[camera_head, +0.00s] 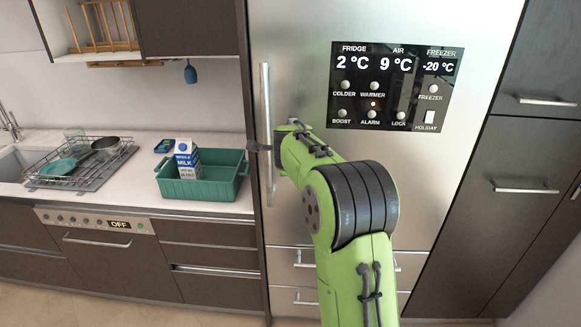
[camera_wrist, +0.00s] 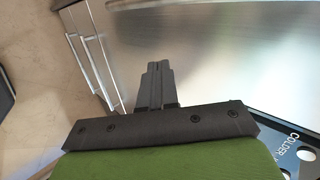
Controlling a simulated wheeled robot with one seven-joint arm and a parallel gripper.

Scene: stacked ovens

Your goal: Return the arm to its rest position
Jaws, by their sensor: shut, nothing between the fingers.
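My green arm reaches up in front of the steel fridge (camera_head: 300,40) in the head view. My gripper (camera_head: 255,147) points left and overlaps the fridge's upright handle (camera_head: 265,100); I cannot tell whether they touch. In the wrist view my gripper (camera_wrist: 157,72) has its dark fingers together, with nothing visible between them. The fridge front (camera_wrist: 230,50) fills much of the wrist view, and the fingers appear in front of it.
The fridge's display panel (camera_head: 390,88) is right of my gripper. Lower drawer handles (camera_head: 305,257) are partly behind my arm. On the left counter are a green crate (camera_head: 210,188), a milk carton (camera_head: 187,160) and a dish rack (camera_head: 85,165). Floor (camera_head: 110,307) shows below.

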